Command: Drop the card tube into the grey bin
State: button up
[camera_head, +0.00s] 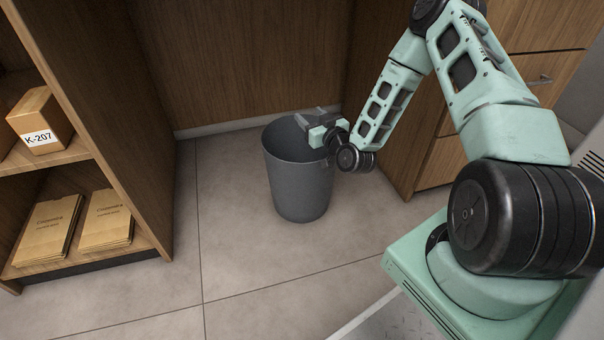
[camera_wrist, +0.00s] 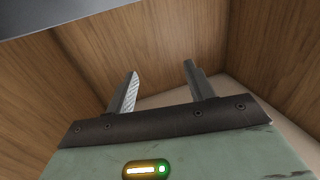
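The grey bin (camera_head: 300,185) stands upright on the floor against the wood panelling. My gripper (camera_head: 310,116) is over the bin's mouth at its right rear side. In the wrist view my gripper (camera_wrist: 161,68) has its two fingers well apart with nothing between them. I see no card tube in either view. Only part of the bin's inside shows, and its bottom is hidden by the near wall.
A wooden shelf unit at left holds a box marked K-207 (camera_head: 40,121) and flat brown packets (camera_head: 107,218) below. Wooden drawers (camera_head: 445,160) stand to the right, behind my arm. The tiled floor (camera_head: 235,235) between shelf and bin is clear.

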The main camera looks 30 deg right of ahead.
jog(key=shift+s, duration=0.1)
jog(key=s+p, duration=0.5)
jog(key=s, duration=1.2)
jog(key=shift+a, duration=0.45)
